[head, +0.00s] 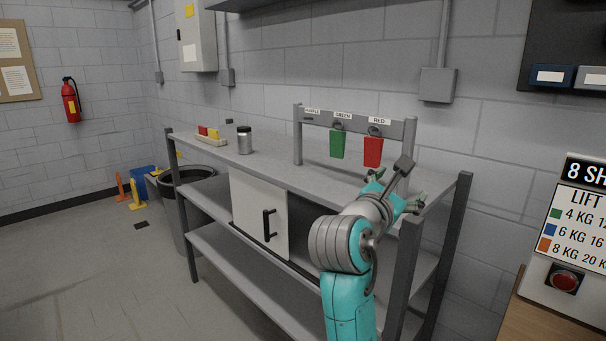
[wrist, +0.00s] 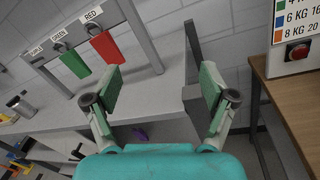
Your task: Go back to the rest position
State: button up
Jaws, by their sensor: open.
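My gripper (head: 397,192) is at the right end of the grey shelf unit, in front of the hanging rack. In the wrist view my gripper (wrist: 161,84) has its two fingers spread wide, with nothing between them. A green tag (head: 337,144) and a red tag (head: 373,152) hang from the rack (head: 299,140) under their labels, apart from the fingers. No tag shows under the leftmost label.
The shelf top (head: 268,164) holds a metal jar (head: 244,141) and a small tray of coloured pieces (head: 211,138). A white cabinet door (head: 258,216) is below. A sign board with a red button (head: 564,281) stands at right. The floor at left is mostly clear.

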jog(key=s+f+m+t+y, duration=0.1)
jog(key=s+f+y, duration=0.1)
jog(key=f, duration=0.9)
jog(key=s+f+m+t+y, duration=0.1)
jog(key=s+f+y, duration=0.2)
jog(key=f, duration=0.9)
jog(key=s+f+m+y, duration=0.4)
jog(key=s+f, duration=0.9)
jog(key=f, duration=0.3)
jog(key=s+a+f+m+g+y, duration=0.1)
jog(key=s+f+m, duration=0.25)
jog(key=s, duration=0.55)
jog(key=s+f+m+y, duration=0.1)
jog(key=s+f+m, duration=0.25)
jog(key=s, duration=0.65)
jog(key=s+r+m, duration=0.2)
jog(key=s+m, duration=0.3)
jog(key=s, duration=0.4)
jog(key=s+r+m, duration=0.3)
jog(key=s+m, duration=0.3)
jog(key=s, duration=0.3)
jog(key=shift+d+r+g, duration=0.25)
jog(key=shift+d+g, duration=0.15)
